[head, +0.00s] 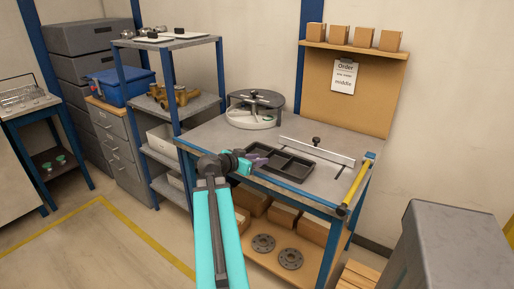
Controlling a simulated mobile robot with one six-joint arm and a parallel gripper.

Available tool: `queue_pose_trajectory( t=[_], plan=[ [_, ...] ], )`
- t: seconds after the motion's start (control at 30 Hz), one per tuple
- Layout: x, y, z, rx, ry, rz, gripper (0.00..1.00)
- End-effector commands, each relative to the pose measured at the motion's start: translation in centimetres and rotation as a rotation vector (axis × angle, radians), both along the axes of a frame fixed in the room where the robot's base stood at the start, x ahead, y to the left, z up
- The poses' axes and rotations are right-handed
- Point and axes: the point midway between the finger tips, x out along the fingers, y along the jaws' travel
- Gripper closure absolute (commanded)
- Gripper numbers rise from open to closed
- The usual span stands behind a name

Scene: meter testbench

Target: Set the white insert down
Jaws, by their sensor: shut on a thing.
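My gripper (249,161) is at the front left edge of the workbench, beside the left end of a black tray (290,174). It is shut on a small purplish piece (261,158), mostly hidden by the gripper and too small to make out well. I see no clearly white insert in the jaws. The tray lies on the bench top and has dark compartments; those I can see look empty. I cannot tell whether the held piece touches the tray or the bench.
A grey round housing with a white front part (250,119) stands behind the gripper. A pale bar with a black knob (317,150) lies behind the tray, and a yellow-handled tool (357,182) at the right edge. An order sheet (345,77) reading "middle" hangs on the backboard.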

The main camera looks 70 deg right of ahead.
Motion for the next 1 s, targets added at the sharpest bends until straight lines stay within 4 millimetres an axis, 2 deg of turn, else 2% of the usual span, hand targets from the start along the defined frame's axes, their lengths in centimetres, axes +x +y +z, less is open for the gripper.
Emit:
queue_pose_trajectory(
  t=[1.0],
  plan=[
    [4.0, -10.1, -0.9, 0.000, 0.001, 0.000, 0.95]
  ],
)
